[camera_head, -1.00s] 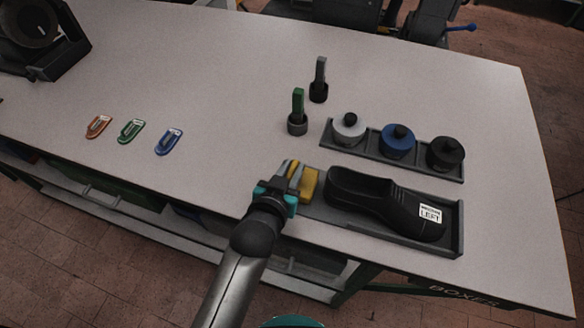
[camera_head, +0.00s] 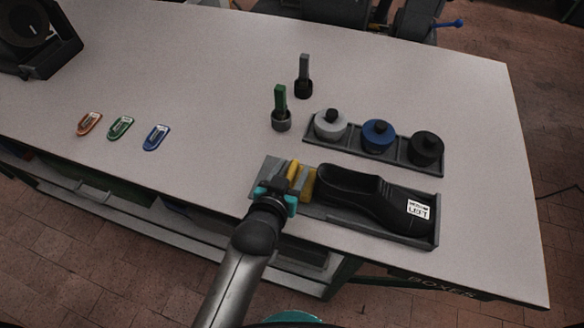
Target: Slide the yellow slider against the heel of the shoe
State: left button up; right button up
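The black shoe (camera_head: 375,198), with a white label reading LEFT, lies in a grey tray (camera_head: 437,236) with its heel end to the left. The yellow slider (camera_head: 308,185) stands on the tray's left part, directly behind the heel. It appears to touch the heel or be a hair from it; the exact contact is too small to tell. My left gripper (camera_head: 288,180) is at the slider's left side. Its grey fingers are on either side of a yellow upright part of the slider and look shut on it. My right gripper is not in view.
Behind the shoe, a grey rack (camera_head: 373,160) holds a white, a blue and a black round container. A green-handled tool (camera_head: 281,108) and a grey-handled tool (camera_head: 304,78) stand upright further back. Several coloured clips lie at left (camera_head: 121,127). The table's front edge runs close below the tray.

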pick_arm(q)
jog(key=shift+s+a+r, duration=0.2)
jog(key=shift+s, duration=0.2)
jog(key=v, duration=1.4)
jog(key=shift+s+p, duration=0.15)
jog(key=shift+p, duration=0.3)
